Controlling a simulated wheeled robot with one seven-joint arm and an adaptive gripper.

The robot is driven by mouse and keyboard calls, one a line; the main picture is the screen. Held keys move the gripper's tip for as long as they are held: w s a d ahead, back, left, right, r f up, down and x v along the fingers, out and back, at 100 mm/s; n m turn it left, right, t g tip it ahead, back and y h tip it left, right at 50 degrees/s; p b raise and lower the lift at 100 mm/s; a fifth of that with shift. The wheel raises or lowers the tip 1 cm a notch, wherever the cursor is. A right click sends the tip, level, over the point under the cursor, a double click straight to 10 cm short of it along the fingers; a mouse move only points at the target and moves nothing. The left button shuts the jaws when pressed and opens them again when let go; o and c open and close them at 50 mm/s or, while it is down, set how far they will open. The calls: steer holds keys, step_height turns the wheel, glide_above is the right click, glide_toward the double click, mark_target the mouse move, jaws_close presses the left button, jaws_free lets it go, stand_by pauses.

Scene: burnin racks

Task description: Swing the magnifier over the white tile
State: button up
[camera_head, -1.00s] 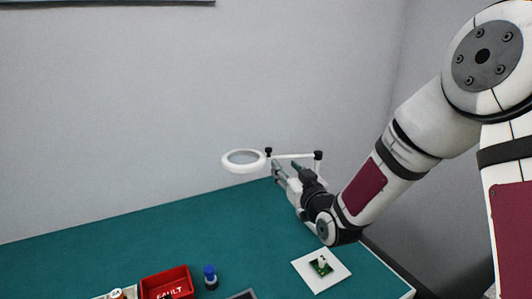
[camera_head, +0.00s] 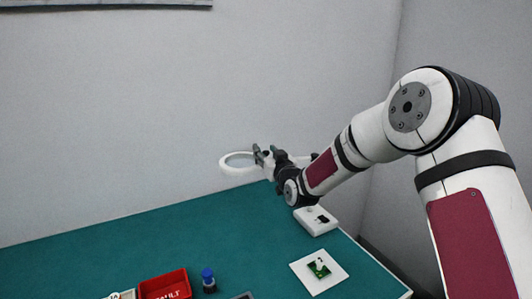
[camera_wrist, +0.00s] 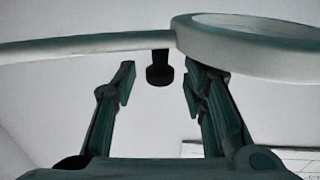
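The magnifier is a white ring lens (camera_head: 238,162) on a white arm, hanging above the far edge of the table near the wall. The wrist view shows its ring (camera_wrist: 250,45) at the upper right, its arm crossing the top, and a black knob (camera_wrist: 160,70) under the arm. My gripper (camera_head: 265,152) is at the knob end, just right of the ring. In the wrist view its fingers (camera_wrist: 158,82) are apart on either side of the knob, with visible gaps. The white tile (camera_head: 318,286) lies at the table's right front with a small green board (camera_head: 318,269) on it.
A red bin (camera_head: 165,286) with lettering and a blue-capped bottle (camera_head: 209,281) are at the front. The green table's left and middle are clear.

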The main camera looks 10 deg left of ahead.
steer(key=shift+w, duration=0.1)
steer(key=shift+c, duration=0.5)
jaws_close()
